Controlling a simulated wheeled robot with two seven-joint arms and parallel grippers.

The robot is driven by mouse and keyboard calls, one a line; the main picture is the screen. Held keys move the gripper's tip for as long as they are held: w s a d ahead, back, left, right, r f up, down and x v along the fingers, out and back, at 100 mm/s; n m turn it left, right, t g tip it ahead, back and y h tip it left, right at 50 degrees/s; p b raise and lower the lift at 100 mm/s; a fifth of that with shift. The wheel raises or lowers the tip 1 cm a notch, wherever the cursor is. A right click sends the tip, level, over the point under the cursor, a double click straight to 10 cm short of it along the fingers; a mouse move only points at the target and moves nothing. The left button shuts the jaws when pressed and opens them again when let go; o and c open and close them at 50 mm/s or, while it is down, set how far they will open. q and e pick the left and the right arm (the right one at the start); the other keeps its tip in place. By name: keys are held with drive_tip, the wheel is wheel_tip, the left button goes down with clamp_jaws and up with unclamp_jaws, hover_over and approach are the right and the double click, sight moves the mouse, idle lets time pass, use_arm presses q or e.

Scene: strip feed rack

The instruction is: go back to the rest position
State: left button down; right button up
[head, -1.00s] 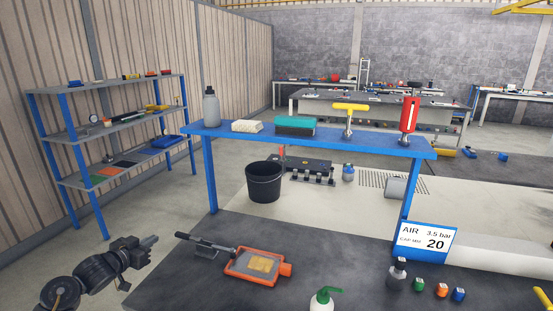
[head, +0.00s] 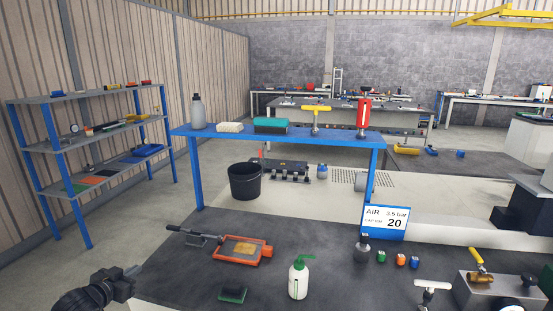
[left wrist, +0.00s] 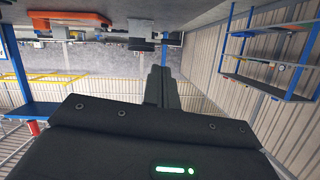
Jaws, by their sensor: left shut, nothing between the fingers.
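My left gripper (head: 134,269) shows at the lower left of the head view, beside the left edge of the dark bench (head: 185,275) and apart from everything on it. In the left wrist view its two dark fingers (left wrist: 161,72) lie together, shut and empty. My right gripper is not in view.
On the bench are an orange tray (head: 263,261), a green-capped bottle (head: 299,281), a dark green block (head: 233,295) and several small coloured blocks. A blue rack (head: 250,134) stands behind, with a black bucket (head: 245,182) beneath. Shelves (head: 55,144) stand at left; floor between is clear.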

use_arm(q)
drive_tip(key=s+d+f+g+y, duration=0.1)
drive_tip(key=s+d+f+g, duration=0.1)
drive_tip(key=s+d+f, duration=0.3)
drive_tip(key=s+d+f+g+y, duration=0.15)
drive_tip(key=s+f, duration=0.25)
drive_tip(key=s, duration=0.4)
drive_tip(key=s+d+f+g, duration=0.1)
drive_tip(key=s+d+f, duration=0.3)
drive_tip(key=s+d, duration=0.15)
drive_tip(key=s+d+n+g, duration=0.1)
drive_tip(key=s+d+g, duration=0.2)
drive_tip(key=s, duration=0.9)
drive_tip(key=s+d+n+g, duration=0.1)
drive_tip(key=s+d+g, duration=0.2)
drive_tip(key=s, duration=0.9)
wheel_tip(320, 180, down, 28)
drive_tip(key=s+g, duration=0.2)
drive_tip(key=s+a+f, duration=0.2)
drive_tip(key=s+f, duration=1.2)
drive_tip(key=s, duration=0.1)
drive_tip(key=shift+s+a+f+m+g, duration=0.15)
drive_tip(key=shift+s+a+m+g, duration=0.15)
drive_tip(key=shift+s+m+g, duration=0.1)
